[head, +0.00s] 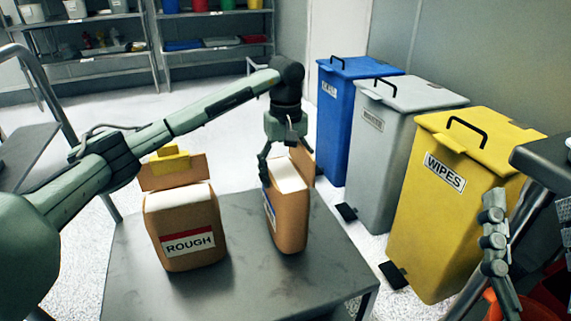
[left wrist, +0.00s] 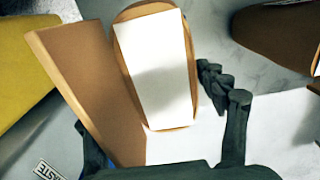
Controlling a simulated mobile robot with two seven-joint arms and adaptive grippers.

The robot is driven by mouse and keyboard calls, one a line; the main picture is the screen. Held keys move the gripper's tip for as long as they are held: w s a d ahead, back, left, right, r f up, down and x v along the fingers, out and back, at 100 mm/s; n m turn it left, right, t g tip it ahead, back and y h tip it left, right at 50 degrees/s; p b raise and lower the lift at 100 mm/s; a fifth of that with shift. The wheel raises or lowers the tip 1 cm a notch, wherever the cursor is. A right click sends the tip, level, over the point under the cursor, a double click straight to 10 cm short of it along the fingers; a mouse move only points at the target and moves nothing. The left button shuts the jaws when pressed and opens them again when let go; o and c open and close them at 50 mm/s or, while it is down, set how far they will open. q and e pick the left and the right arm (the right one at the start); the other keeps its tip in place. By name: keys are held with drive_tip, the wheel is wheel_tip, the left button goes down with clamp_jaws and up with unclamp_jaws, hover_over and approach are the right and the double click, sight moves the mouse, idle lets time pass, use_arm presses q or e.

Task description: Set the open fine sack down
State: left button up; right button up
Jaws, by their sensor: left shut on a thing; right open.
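The fine sack (head: 290,218) is a brown bag with a blue-striped label, its text unreadable from here. It is upright at the right of the grey table (head: 240,290), its base at or just above the top; I cannot tell which. My left gripper (head: 277,162) is shut on its upper part from above. In the left wrist view the sack's white top (left wrist: 157,70) lies between the fingers, its brown flap (left wrist: 90,85) raised on the left. The flap hides part of one finger. My right gripper (head: 495,235) is open and empty at the right edge.
An open ROUGH sack (head: 185,225) with a yellow clip (head: 168,160) on its flap stands left on the table. Blue (head: 345,110), grey (head: 395,150) and yellow (head: 455,200) bins stand beyond the table's right side. The table's front is clear.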

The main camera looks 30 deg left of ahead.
use_arm(q)
drive_tip(key=shift+w+r, duration=0.1)
drive_tip(key=shift+r, duration=0.05)
use_arm(e)
drive_tip(key=shift+r, duration=0.1)
use_arm(q)
drive_tip(key=o, duration=1.9)
drive_tip(key=shift+f, duration=0.2)
drive_tip(key=shift+c, duration=0.2)
use_arm(e)
drive_tip(key=shift+s+d+r, duration=0.1)
drive_tip(key=shift+r, duration=0.05)
use_arm(q)
drive_tip(key=shift+r, duration=0.15)
wheel_tip(320, 180, up, 12)
drive_tip(key=p, duration=0.1)
drive_tip(key=shift+p, duration=0.4)
use_arm(e)
drive_tip(key=f+g, duration=0.1)
drive_tip(key=w+a+f+g, duration=0.1)
drive_tip(key=f, duration=0.1)
drive_tip(key=shift+w+a+f+g, duration=0.15)
drive_tip(key=shift+f+g, duration=0.25)
